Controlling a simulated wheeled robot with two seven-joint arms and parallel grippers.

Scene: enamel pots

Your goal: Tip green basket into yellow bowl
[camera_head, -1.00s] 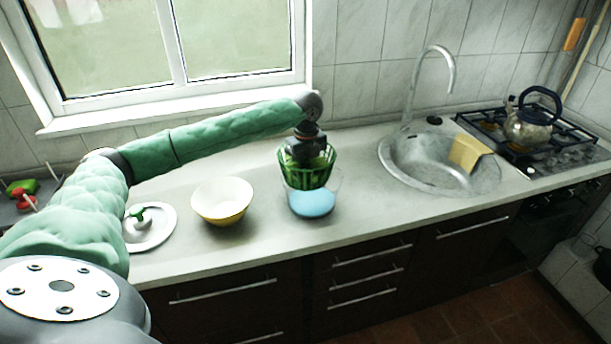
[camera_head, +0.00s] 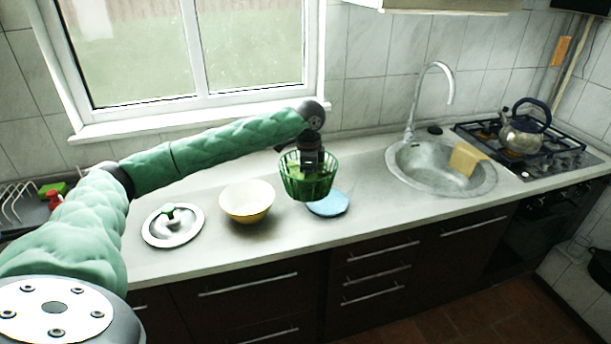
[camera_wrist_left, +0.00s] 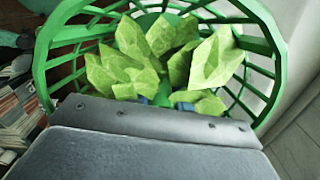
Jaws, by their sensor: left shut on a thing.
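The green basket (camera_head: 308,189) is an open lattice basket with light green leaves (camera_head: 303,172) inside. My left gripper (camera_head: 311,163) is shut on the basket and holds it roughly upright above the counter. The wrist view shows the basket's slatted wall (camera_wrist_left: 262,75) around the leaves (camera_wrist_left: 150,60), with the gripper's grey body (camera_wrist_left: 150,130) covering the near side. The yellow bowl (camera_head: 247,213) has a pale inside and stands on the counter just left of the basket. It looks empty. My right gripper does not show.
A blue round piece (camera_head: 328,205) lies on the counter below and right of the basket. A metal lid with a green knob (camera_head: 172,226) lies left of the bowl. The sink (camera_head: 440,170) with a yellow sponge (camera_head: 467,157) and the stove with a kettle (camera_head: 522,134) are to the right.

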